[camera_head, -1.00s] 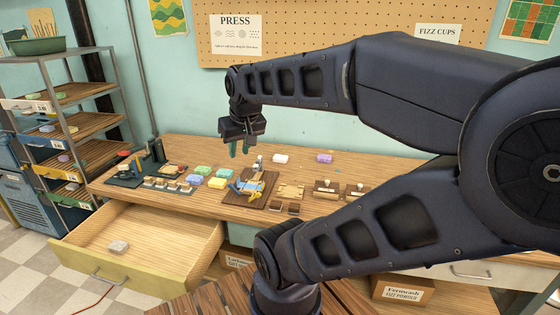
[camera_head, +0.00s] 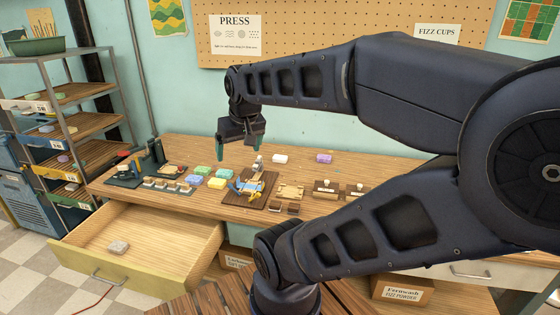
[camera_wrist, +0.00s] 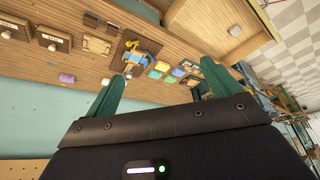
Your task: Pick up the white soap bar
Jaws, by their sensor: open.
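A white soap bar (camera_head: 280,158) lies on the wooden worktop near its back edge, left of a purple bar (camera_head: 324,158). In the wrist view the white bar (camera_wrist: 105,81) shows just left of the left fingertip. My gripper (camera_head: 238,150) is open and empty, with its green fingers spread wide and pointing down. It is above the back of the worktop, to the left of the white bar and apart from it. In the wrist view the open fingers (camera_wrist: 162,75) frame part of the worktop.
Green, blue and yellow bars (camera_head: 217,183) lie left of a dark board with a blue-and-yellow device (camera_head: 246,186). A dark press stand (camera_head: 152,162) is at the left end. An open drawer (camera_head: 150,245) holds a pale bar (camera_head: 118,247).

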